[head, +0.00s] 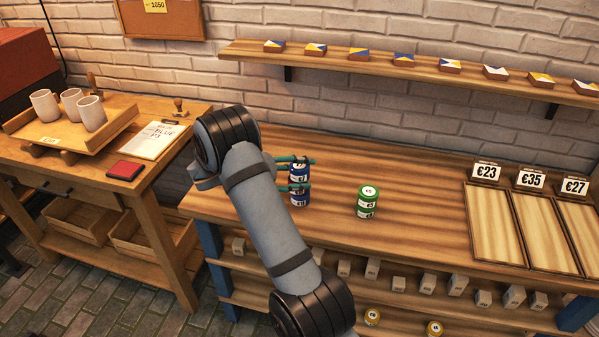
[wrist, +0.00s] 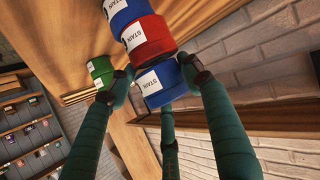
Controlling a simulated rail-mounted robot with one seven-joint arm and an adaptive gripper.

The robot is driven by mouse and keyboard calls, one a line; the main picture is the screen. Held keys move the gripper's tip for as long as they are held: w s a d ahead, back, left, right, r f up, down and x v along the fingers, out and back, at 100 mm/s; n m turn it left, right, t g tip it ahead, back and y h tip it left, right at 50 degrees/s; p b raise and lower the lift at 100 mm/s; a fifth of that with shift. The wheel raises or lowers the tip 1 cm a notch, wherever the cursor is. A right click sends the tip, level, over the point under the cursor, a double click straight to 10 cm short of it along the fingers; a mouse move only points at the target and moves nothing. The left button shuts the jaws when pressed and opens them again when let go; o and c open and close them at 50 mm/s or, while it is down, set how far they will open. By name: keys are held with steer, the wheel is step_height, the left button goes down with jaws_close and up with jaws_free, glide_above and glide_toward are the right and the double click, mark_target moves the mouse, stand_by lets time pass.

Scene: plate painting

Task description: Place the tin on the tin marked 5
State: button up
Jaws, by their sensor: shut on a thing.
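My gripper (head: 297,171) has teal fingers, and they are closed around a blue tin (wrist: 160,84). In the wrist view, a red tin (wrist: 148,40) and another blue tin (wrist: 125,12) line up with the held tin. The held tin lies close against the red one; I cannot tell whether they touch. In the head view, blue tins show at the fingers, with the lower blue tin (head: 299,198) on the workbench; the red one is hidden there. A green tin stack (head: 367,203) stands upright to the right, apart from my gripper. Small label numbers are hard to read.
A wall shelf (head: 420,72) with small painted blocks runs above the workbench (head: 420,200). Price signs (head: 531,180) and shallow trays (head: 497,225) are at the right. Clear bench lies between them and the green stack. Mugs (head: 91,112) stand on the left table.

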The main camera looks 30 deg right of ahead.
steer(key=shift+s+f+b, duration=0.25)
steer(key=shift+f+b, duration=0.5)
steer(key=shift+b, duration=0.4)
steer(key=o, duration=1.2)
steer(key=shift+w, duration=0.2)
steer(key=shift+r, duration=0.1)
steer(key=shift+r, duration=0.1)
steer(key=r+p, duration=0.1)
steer(key=p, duration=0.2)
steer(key=shift+r+p, duration=0.2)
steer(key=shift+p, duration=0.2)
steer(key=b+v, duration=0.1)
steer(key=v, duration=0.2)
steer(key=b+v, duration=0.1)
steer(key=v, duration=0.2)
steer(key=w+f+b+v, duration=0.1)
steer(key=v, duration=0.2)
steer(key=shift+a, duration=0.3)
steer(key=shift+s+a+r, duration=0.15)
steer(key=shift+a+r, duration=0.15)
steer(key=shift+a, duration=0.15)
